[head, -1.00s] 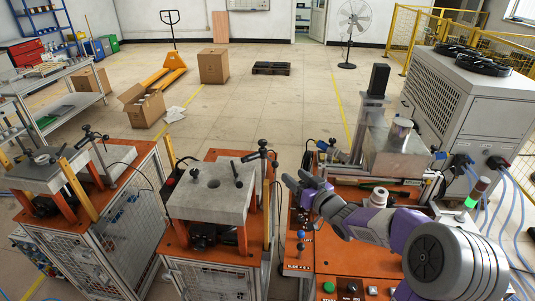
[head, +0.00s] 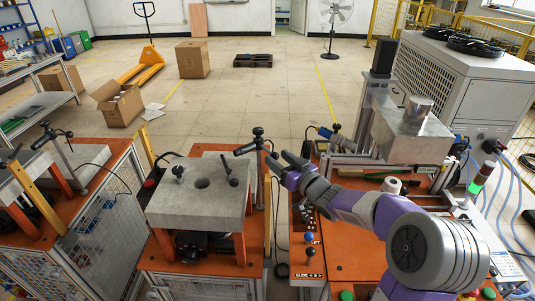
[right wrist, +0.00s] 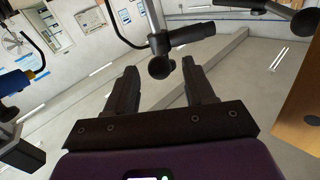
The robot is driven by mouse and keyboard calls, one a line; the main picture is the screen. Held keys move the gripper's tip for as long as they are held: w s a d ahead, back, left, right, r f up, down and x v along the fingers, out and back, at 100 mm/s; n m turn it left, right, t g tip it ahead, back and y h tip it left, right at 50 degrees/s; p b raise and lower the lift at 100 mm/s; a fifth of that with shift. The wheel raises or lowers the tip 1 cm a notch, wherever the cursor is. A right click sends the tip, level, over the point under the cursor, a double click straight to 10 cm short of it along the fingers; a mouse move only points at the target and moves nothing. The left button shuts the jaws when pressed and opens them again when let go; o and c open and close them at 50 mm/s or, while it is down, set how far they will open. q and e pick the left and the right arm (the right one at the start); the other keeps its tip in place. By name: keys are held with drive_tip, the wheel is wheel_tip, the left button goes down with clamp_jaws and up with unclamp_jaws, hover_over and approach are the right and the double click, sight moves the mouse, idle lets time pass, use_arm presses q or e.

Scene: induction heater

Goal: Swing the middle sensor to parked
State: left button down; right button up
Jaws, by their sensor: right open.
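The middle sensor (head: 244,149) is a dark cylinder on a clamp atop a thin upright post, beside the middle grey block table (head: 196,212). It points left over the block's back right corner. My right gripper (head: 279,161) is just right of the post, open and empty, its fingers towards the sensor. In the right wrist view the sensor (right wrist: 185,36) and a round black knob (right wrist: 160,68) show just beyond and between the open fingertips (right wrist: 158,72). I see no clear contact. My left gripper is not in view.
Another sensor (head: 47,137) stands on a post at the left station. An orange control panel (head: 345,258) with knobs and buttons lies below my right arm. A steel box (head: 410,135) stands behind it. A black handle (head: 233,170) stands on the middle block.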

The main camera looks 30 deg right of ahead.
sight(268, 150)
drive_tip(key=w, duration=0.4)
drive_tip(key=w+a, duration=0.1)
drive_tip(key=w, duration=0.1)
drive_tip(key=shift+d, duration=0.1)
drive_tip(key=shift+s, duration=0.1)
clamp_jaws()
